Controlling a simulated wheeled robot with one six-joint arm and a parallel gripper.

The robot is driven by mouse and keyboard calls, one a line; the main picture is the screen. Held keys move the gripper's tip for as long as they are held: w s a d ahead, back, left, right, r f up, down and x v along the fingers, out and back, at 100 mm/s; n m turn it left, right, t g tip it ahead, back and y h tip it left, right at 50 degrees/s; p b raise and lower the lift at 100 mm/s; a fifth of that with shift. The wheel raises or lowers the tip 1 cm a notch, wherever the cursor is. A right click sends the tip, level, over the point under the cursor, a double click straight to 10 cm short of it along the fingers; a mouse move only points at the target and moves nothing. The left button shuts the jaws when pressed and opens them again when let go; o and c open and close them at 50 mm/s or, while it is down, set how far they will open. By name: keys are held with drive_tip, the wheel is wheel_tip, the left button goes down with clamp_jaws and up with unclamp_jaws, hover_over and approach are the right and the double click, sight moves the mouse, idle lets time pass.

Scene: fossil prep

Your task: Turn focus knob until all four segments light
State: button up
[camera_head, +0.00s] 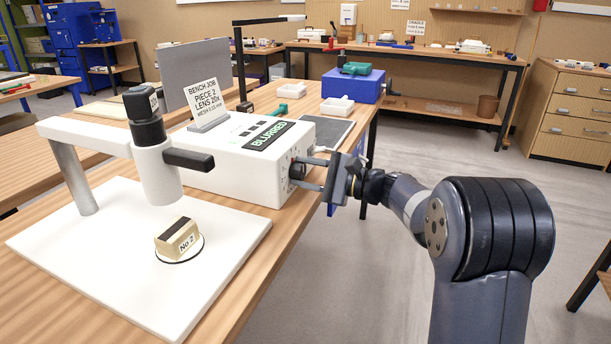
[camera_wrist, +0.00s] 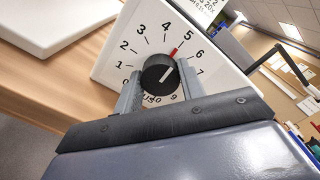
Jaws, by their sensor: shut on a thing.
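A round black focus knob (camera_wrist: 160,74) sits on the white face of the instrument box, inside a printed dial (camera_wrist: 140,45) numbered around it. My gripper (camera_wrist: 159,84) is shut on the knob, one finger on each side. In the head view my gripper (camera_head: 301,173) reaches the right end of the white box (camera_head: 225,160). The box's display (camera_head: 268,135) reads BLURRED in green. Dark segments (camera_head: 251,131) beside it show no clear light.
A microscope (camera_head: 155,160) stands left of the box over a No 2 specimen (camera_head: 178,238). A blue case (camera_head: 352,85) and white tray (camera_head: 337,106) lie behind. Open floor lies right of the bench.

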drive_tip(key=o, duration=1)
drive_tip(key=v, duration=1.1)
drive_tip(key=shift+p, duration=0.35)
